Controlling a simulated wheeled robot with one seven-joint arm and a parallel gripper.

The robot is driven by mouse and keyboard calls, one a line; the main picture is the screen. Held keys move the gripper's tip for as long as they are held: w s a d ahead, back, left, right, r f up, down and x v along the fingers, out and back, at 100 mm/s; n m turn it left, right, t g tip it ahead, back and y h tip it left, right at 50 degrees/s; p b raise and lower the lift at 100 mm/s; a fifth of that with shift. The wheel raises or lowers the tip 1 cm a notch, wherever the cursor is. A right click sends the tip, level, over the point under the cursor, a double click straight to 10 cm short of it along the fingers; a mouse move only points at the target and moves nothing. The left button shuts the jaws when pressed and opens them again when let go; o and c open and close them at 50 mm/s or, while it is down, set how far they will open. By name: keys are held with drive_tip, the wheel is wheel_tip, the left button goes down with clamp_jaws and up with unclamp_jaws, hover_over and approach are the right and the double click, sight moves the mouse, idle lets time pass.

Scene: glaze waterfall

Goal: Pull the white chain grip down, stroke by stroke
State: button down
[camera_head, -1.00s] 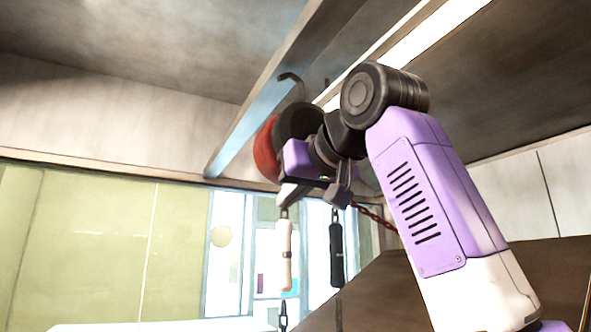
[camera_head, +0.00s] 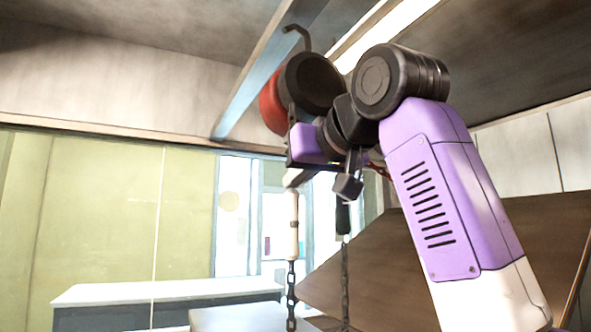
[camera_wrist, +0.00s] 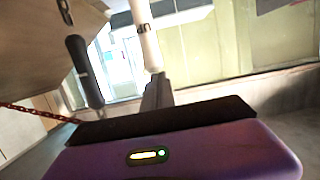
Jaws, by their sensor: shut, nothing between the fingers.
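The white chain grip (camera_head: 293,228) hangs upright on the left, with dark chain below it. In the wrist view the white grip (camera_wrist: 147,42) runs up from my fingertips. My gripper (camera_head: 291,181) is shut and empty, close by the grip's upper end in the head view. In the wrist view my gripper (camera_wrist: 157,92) overlaps the grip's near end; I cannot tell whether they touch. A black grip (camera_head: 343,218) hangs to the right, its upper part hidden by my arm; it also shows in the wrist view (camera_wrist: 85,72).
A red and black hoist body (camera_head: 270,105) hangs behind my wrist, under a ceiling beam (camera_head: 235,110). A red chain (camera_wrist: 35,112) runs at the left of the wrist view. A brown slanted panel (camera_head: 360,270) stands behind. A white-topped bench (camera_head: 160,291) is at lower left.

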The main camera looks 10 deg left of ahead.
sight(292, 230)
wheel_tip(292, 230, down, 14)
drive_tip(key=b, duration=0.5)
drive_tip(key=shift+r+b, duration=0.2)
drive_tip(key=shift+b, duration=0.15)
drive_tip(key=shift+w+a+r, duration=0.1)
drive_tip(key=shift+w+r, duration=0.05)
drive_tip(key=shift+r, duration=0.05)
wheel_tip(292, 230, up, 5)
drive_tip(key=p, duration=0.5)
drive_tip(key=shift+f, duration=0.1)
drive_tip(key=b+v, duration=0.3)
drive_tip(key=v, duration=0.7)
drive_tip(key=shift+f+b, duration=0.15)
drive_tip(key=shift+b, duration=0.25)
